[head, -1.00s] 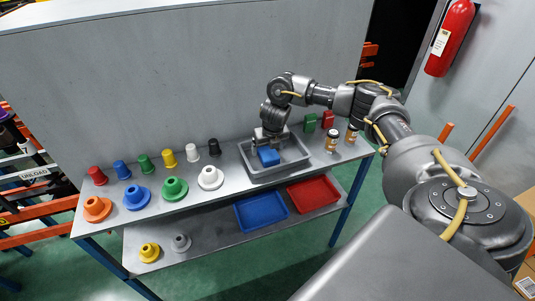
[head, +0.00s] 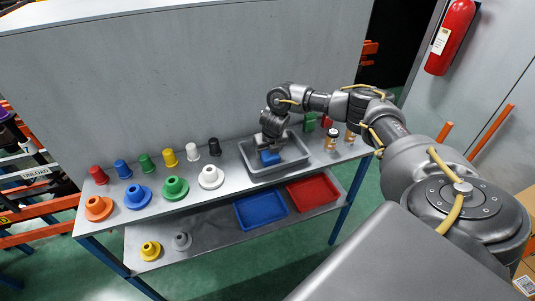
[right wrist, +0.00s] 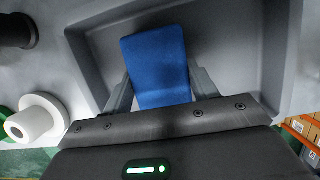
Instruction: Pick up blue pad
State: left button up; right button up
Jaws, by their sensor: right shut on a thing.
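The blue pad (head: 270,158) is in the grey tray (head: 300,166) on the upper shelf. In the right wrist view the blue pad (right wrist: 156,62) stands out between the two fingers. My right gripper (head: 268,149) reaches down into the tray from above and is shut on the blue pad. The right gripper (right wrist: 160,92) also shows in the wrist view, with one finger on each side of the pad. Whether the pad touches the tray floor is hard to tell. My left gripper is not in view.
Several coloured spindles stand left of the tray, the nearest being a white one (head: 210,178) and a black one (head: 214,147). Jars (head: 332,140) and a green block (head: 309,122) stand to the right. A blue bin (head: 261,210) and a red bin (head: 314,191) are below.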

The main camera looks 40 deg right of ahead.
jog(key=shift+r, duration=0.1)
jog(key=shift+w+r+b, duration=0.1)
jog(key=shift+r+b, duration=0.4)
jog(key=shift+r, duration=0.1)
jog(key=r, duration=0.1)
jog(key=a+r, duration=0.1)
jog(key=r, duration=0.1)
jog(key=a+r+b, duration=0.1)
jog(key=shift+w+a+r, duration=0.1)
jog(key=shift+a+r, duration=0.1)
jog(key=shift+r, duration=0.1)
jog(key=a+r, duration=0.7)
jog(key=a, duration=0.4)
jog(key=shift+w+a+p, duration=0.25)
jog(key=shift+a+p, duration=0.05)
jog(key=shift+p, duration=0.05)
